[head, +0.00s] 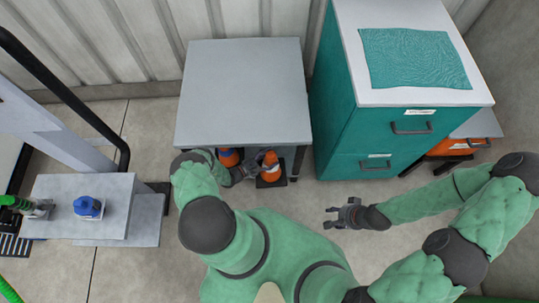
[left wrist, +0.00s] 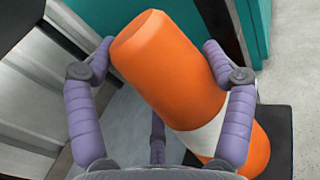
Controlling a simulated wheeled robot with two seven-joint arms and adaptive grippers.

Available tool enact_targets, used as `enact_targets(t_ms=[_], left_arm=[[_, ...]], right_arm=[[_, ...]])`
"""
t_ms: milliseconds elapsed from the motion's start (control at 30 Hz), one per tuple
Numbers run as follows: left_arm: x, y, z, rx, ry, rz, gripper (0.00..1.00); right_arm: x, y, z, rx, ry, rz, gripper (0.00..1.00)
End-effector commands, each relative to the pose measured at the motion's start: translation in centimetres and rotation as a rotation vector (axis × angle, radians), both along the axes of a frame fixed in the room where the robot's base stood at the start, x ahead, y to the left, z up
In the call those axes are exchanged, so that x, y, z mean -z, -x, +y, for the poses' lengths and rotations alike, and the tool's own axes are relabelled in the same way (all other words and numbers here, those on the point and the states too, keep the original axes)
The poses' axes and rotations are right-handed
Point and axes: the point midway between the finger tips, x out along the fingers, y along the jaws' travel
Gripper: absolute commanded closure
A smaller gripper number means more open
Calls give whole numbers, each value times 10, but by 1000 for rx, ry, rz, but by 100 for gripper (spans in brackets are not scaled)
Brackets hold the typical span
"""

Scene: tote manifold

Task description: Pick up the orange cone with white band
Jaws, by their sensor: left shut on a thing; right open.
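The orange cone with a white band (head: 270,160) stands on its dark square base at the front right of the grey table. In the left wrist view the cone (left wrist: 170,65) lies between the two purple fingers of my left gripper (left wrist: 160,55), its white band (left wrist: 205,135) and dark base (left wrist: 280,145) lower right. My left gripper (head: 246,171) is shut on the cone from its left side in the head view. Whether the base is off the floor cannot be told. My right gripper (head: 346,213) is open and empty over the floor to the right.
The grey table (head: 245,95) overhangs just behind the cone. Another orange and blue object (head: 228,157) is left of it, partly hidden by my arm. A teal cabinet (head: 335,110) stands close on the right. A blue item (head: 88,207) sits on a grey platform at left.

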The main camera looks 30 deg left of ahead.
Motion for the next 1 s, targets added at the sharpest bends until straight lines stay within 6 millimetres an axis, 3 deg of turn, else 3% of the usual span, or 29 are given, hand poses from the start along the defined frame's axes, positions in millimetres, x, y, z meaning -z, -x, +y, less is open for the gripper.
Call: enact_targets(t_ms=[267,300,333,767,1000], left_arm=[[1,1,-1,1,4,3,69],[1,1,-1,1,4,3,7],[1,1,-1,1,4,3,0],[0,3,1,0,1,0,0],[1,32,18,-4,1,3,0]], right_arm=[[0,0,0,0,0,0,52],[0,0,0,0,0,0,52],[0,0,0,0,0,0,52],[0,0,0,0,0,0,52],[0,0,0,0,0,0,52]])
